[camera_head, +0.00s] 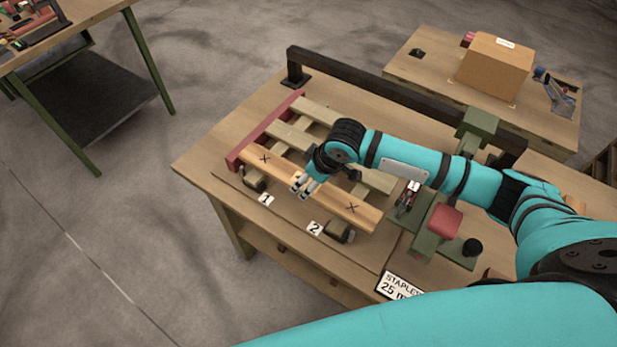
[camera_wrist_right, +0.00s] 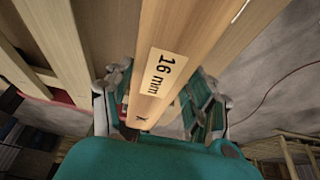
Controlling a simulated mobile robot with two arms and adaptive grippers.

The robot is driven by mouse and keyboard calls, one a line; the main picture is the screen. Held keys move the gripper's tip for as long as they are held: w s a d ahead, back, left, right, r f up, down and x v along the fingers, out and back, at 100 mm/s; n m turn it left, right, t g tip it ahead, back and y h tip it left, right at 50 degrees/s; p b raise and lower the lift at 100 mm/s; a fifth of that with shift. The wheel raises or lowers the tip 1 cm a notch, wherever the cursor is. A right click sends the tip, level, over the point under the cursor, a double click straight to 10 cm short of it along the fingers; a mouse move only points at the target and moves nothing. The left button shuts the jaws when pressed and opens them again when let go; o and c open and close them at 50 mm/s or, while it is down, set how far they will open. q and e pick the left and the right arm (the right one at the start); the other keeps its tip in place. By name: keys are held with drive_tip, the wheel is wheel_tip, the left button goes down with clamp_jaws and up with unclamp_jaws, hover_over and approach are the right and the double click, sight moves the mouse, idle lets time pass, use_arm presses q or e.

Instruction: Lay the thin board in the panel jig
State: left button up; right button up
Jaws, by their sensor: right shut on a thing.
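My right gripper (camera_head: 303,185) is shut on a long orange-tan board (camera_head: 335,200) with black X marks. In the right wrist view the board (camera_wrist_right: 150,30), labelled "16 mm", runs between the fingers (camera_wrist_right: 155,100). The panel jig has a red fence (camera_head: 240,154) at its left and pale parallel slats (camera_head: 290,137). The held board lies along the jig's near side, parallel to the slats, with its left end by the fence. I cannot tell whether it rests down or is slightly raised. My right wrist hides part of the slats. My left gripper is not in view.
Clamps stand near labels 1 (camera_head: 266,199) and 2 (camera_head: 314,228) along the jig's near edge. A green stand with a red pad (camera_head: 445,221) is to the right, beside a staples sign (camera_head: 400,287). A dark rail (camera_head: 370,80) runs behind. A cardboard box (camera_head: 495,68) is farther back.

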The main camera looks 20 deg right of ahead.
drive_tip(key=shift+f, duration=1.05)
drive_tip(key=o, duration=1.4)
drive_tip(key=shift+c, duration=0.2)
